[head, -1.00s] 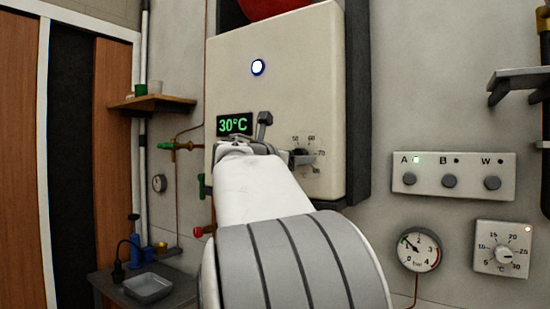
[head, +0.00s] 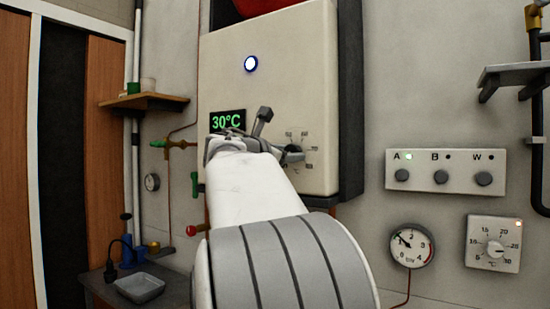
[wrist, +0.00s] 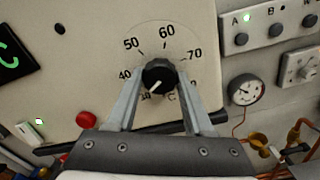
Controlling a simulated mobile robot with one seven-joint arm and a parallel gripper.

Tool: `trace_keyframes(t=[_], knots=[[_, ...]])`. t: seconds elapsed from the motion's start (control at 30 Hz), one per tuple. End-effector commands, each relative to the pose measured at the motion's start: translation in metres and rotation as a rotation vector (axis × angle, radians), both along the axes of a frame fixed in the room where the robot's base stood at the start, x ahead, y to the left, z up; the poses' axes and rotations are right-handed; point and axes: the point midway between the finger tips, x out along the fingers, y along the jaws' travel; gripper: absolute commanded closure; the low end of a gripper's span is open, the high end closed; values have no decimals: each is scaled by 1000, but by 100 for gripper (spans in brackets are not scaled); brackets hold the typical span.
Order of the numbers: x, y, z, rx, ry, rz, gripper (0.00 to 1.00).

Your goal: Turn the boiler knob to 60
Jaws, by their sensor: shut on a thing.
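The boiler (head: 270,100) is a cream box with a green display (head: 227,121) reading 30°C. Its black knob (wrist: 158,77) sits in the middle of a printed dial (wrist: 170,45) in the wrist view. The marks 40, 50, 60 and 70 show around it, with 60 near the top. The knob's white line points to the lower left, near the 30 mark. My gripper (wrist: 159,84) is shut on the knob, one finger on each side. In the head view my gripper (head: 290,154) reaches the dial and mostly hides the knob.
A red button (wrist: 86,119) is left of and below the knob in the wrist view. To the boiler's right are a switch panel (head: 445,160), a pressure gauge (head: 411,246) and a thermostat (head: 493,243). A wooden shelf (head: 145,102) is on the left.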

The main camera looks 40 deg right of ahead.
Motion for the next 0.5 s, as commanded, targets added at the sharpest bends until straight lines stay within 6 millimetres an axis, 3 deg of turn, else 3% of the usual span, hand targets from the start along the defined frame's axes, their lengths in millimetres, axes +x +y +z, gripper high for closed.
trace_keyframes(t=[0.5], knots=[[0, 0, -3, 186, -451, -2, 100]])
